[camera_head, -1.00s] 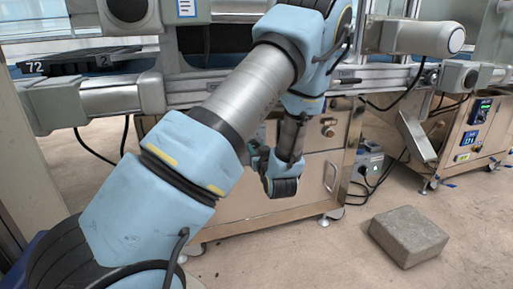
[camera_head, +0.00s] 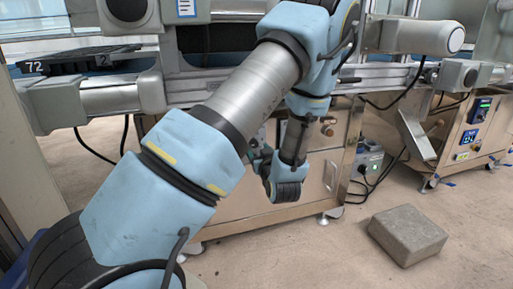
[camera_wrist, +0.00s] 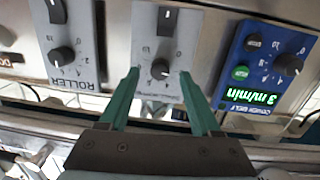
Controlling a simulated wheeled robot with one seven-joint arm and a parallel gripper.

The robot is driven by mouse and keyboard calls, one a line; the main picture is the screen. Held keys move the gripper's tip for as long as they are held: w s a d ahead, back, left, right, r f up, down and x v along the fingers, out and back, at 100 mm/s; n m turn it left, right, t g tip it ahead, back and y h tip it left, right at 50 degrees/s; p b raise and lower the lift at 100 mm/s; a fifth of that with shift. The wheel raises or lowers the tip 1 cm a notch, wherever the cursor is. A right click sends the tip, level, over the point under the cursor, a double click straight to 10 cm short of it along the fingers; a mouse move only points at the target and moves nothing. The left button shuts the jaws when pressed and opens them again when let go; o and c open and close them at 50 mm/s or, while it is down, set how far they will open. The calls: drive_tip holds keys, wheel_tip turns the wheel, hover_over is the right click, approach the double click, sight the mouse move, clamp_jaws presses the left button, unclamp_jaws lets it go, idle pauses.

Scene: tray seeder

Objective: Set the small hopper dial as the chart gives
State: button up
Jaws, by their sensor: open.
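In the wrist view, which is upside down, a grey panel with a black dial (camera_wrist: 160,69) is in the middle. The small label below this dial looks like the hopper name but is too blurred to read surely. My gripper (camera_wrist: 156,76) is open, with its two green fingers on either side of the dial. The fingertips appear around the dial's level in the picture; I cannot tell whether they touch it or how far off they are. In the head view the dial is hidden and the gripper is mostly behind my arm.
A grey ROLLER panel with a dial (camera_wrist: 62,56) is left, and a blue cover belt panel with a dial (camera_wrist: 288,65) and a green display (camera_wrist: 252,97) is right. A paper sheet (camera_head: 186,8) is on the machine. A grey block (camera_head: 408,235) lies on the floor.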

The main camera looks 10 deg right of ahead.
drive_tip(key=s+p, duration=0.1)
drive_tip(key=s, duration=0.7)
drive_tip(key=shift+s+d+r, duration=0.3)
drive_tip(key=w+a+f+g+h, duration=0.1)
drive_tip(key=w+a+g+h, duration=0.1)
drive_tip(key=a+g, duration=0.55)
drive_tip(key=s+a+r+m+g, duration=0.1)
drive_tip(key=s+a+r+g, duration=0.25)
drive_tip(key=s+a, duration=0.35)
drive_tip(key=s+a+r+m+g, duration=0.1)
drive_tip(key=s+a+r+g, duration=0.1)
drive_tip(key=s+a+g, duration=0.35)
drive_tip(key=shift+m+t+y, duration=0.3)
drive_tip(key=shift+t, duration=0.15)
drive_tip(key=r+p, duration=1.1)
drive_tip(key=a+r+p, duration=0.1)
drive_tip(key=r+p, duration=2.1)
drive_tip(key=shift+s+a+r, duration=0.3)
